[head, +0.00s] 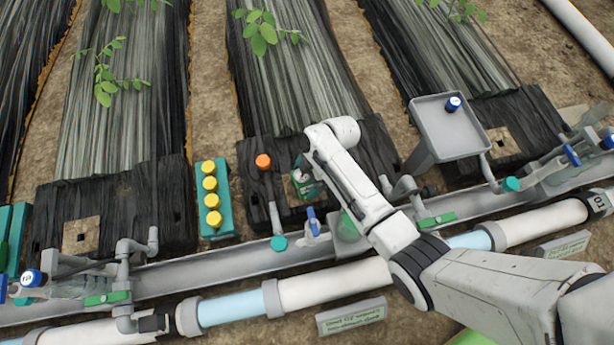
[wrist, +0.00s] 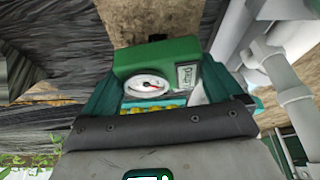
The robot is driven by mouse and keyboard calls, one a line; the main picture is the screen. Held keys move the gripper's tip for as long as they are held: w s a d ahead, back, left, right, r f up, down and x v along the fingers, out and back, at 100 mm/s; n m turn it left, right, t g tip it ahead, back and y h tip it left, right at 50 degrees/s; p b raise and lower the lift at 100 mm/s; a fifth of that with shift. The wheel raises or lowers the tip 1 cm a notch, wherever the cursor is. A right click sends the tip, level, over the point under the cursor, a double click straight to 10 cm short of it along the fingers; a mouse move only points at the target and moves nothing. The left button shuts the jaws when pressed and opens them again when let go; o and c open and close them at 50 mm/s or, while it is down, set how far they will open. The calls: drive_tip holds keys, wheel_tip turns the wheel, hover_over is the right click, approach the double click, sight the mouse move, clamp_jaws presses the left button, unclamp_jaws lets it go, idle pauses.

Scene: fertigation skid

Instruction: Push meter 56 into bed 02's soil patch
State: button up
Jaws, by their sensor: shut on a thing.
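My gripper (head: 303,180) is low over the middle black bed, shut on a green meter (wrist: 165,65) with a round white dial and red needle. The meter's small label is too blurred to read. In the head view, a little of the green meter (head: 308,187) shows below my wrist. The sign (head: 350,315) in front of this bed seems to read Bed 02. A tan soil patch (head: 292,190) lies at my gripper, mostly hidden by gripper and meter. I cannot tell whether the meter touches the soil.
An orange cap (head: 263,161) stands left of my gripper. Further left is a teal rack (head: 226,170) with several yellow caps. Grey pipework and a trough (head: 240,277) run in front. A grey tray (head: 450,130) on a post holds a blue-topped item at right. Other beds have bare patches (head: 80,236).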

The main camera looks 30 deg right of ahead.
drive_tip(key=shift+s+f+b, duration=0.2)
drive_tip(key=shift+f+b, duration=0.25)
drive_tip(key=shift+f, duration=0.65)
drive_tip(key=o, duration=0.8)
drive_tip(key=shift+s+f, duration=0.1)
drive_tip(key=shift+c, duration=0.2)
drive_tip(key=r+p, duration=0.8)
drive_tip(key=shift+w+r, duration=0.25)
drive_tip(key=shift+r, duration=0.1)
